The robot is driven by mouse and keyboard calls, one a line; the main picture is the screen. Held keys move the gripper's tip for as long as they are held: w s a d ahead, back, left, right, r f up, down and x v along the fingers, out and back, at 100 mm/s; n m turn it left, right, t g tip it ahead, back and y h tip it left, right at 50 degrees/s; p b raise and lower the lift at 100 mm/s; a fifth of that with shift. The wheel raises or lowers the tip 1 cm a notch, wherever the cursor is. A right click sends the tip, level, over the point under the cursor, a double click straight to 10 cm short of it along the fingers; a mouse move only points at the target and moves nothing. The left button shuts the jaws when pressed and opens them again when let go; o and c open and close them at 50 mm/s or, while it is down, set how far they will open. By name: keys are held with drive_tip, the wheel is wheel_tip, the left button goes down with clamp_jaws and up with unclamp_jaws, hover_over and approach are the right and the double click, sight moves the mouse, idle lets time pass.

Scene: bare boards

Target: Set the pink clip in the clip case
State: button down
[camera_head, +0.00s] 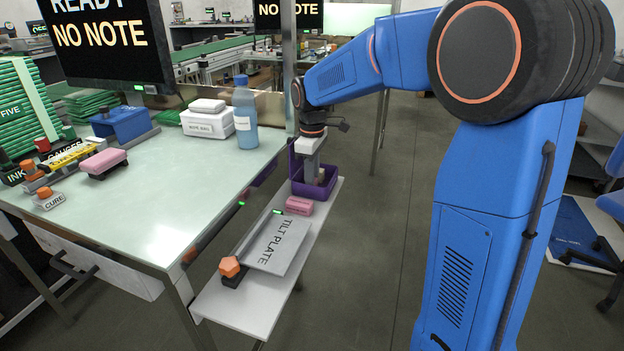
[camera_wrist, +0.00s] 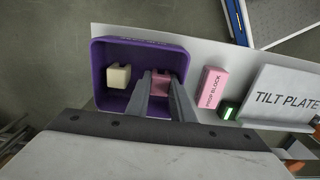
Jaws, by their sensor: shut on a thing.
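The clip case is a purple open-topped box (camera_head: 308,190) at the far end of the low white side shelf. It also shows in the wrist view (camera_wrist: 99,73). My gripper (camera_wrist: 161,78) points down into the case's outline, right of its middle in the wrist view. It is shut on the pink clip (camera_wrist: 160,88), which shows between the two fingers. I cannot tell whether the clip touches the case floor. A cream clip (camera_wrist: 117,77) lies in the left part of the case, apart from the pink one. In the head view my gripper (camera_head: 312,172) hides much of the case's inside.
A pink prop block (camera_wrist: 211,88) stands on the shelf beside the case. A grey tilt plate (camera_head: 277,244) and an orange knob (camera_head: 229,266) are nearer. The bench (camera_head: 170,200) at left holds a blue bottle (camera_head: 245,115), a white box (camera_head: 207,122) and stamps.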

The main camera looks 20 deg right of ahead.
drive_tip(key=shift+f, duration=0.25)
drive_tip(key=c, duration=1.5)
unclamp_jaws()
drive_tip(key=shift+o, duration=0.2)
